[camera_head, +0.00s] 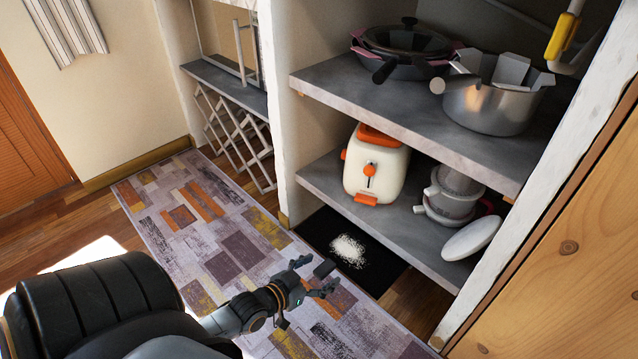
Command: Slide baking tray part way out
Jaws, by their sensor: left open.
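The baking tray (388,268) is a flat black sheet on the floor under the lowest shelf, with a patch of white powder (348,250) on it. Its near edge borders the patterned rug. My left gripper (329,279) is open and empty, over the rug beside the tray's near edge. Its fingers point toward the tray. I cannot tell whether a fingertip touches the edge. My right gripper is not in view.
The lower shelf (316,180) above the tray holds a cream and orange toaster (377,172) and white cookware (450,195). The upper shelf (330,88) holds pans and a steel pot (490,107). The rug (215,225) is clear to the left.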

